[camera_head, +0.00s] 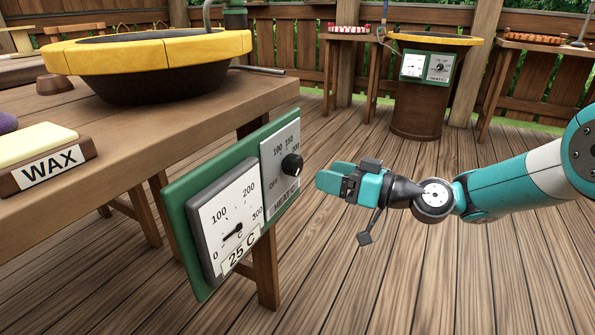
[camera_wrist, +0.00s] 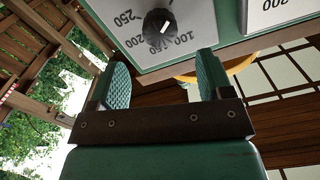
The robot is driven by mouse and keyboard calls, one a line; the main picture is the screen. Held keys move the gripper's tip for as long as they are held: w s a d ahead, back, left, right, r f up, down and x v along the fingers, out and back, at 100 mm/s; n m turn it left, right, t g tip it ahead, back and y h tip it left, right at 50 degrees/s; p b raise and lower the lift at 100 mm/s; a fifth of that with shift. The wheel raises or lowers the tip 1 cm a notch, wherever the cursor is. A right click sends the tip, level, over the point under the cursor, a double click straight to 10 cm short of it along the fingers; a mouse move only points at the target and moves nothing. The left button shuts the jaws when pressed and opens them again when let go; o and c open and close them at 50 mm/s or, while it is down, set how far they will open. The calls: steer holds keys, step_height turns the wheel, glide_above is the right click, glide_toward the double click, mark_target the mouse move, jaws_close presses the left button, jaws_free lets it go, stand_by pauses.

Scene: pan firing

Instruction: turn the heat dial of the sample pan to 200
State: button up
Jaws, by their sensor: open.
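The near heat dial (camera_head: 291,165) is a black knob on a white plate marked OFF, 100, 150, 200 and HEAT C. It also shows in the wrist view (camera_wrist: 158,25), where its exact setting is hard to read. The plate sits on a green panel (camera_head: 180,205) beside a gauge (camera_head: 232,225) reading 25 C. A dark pan (camera_head: 150,78) with a yellow rim stands on the table above. My gripper (camera_head: 325,178) is just right of the dial, apart from it. In the wrist view its fingers (camera_wrist: 163,75) are open and empty, with the dial beyond them.
A wooden table (camera_head: 220,105) carries a WAX block (camera_head: 45,160) at the left. A second yellow-rimmed drum (camera_head: 425,95) with its own gauge and dial stands at the back, between side tables. The deck floor around my arm is clear.

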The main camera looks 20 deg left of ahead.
mark_target(300, 167)
steer(key=a, duration=0.2)
steer(key=a+b, duration=0.1)
steer(key=a, duration=0.5)
steer(key=shift+w, duration=0.3)
steer(key=shift+c, duration=0.5)
steer(key=c, duration=0.8)
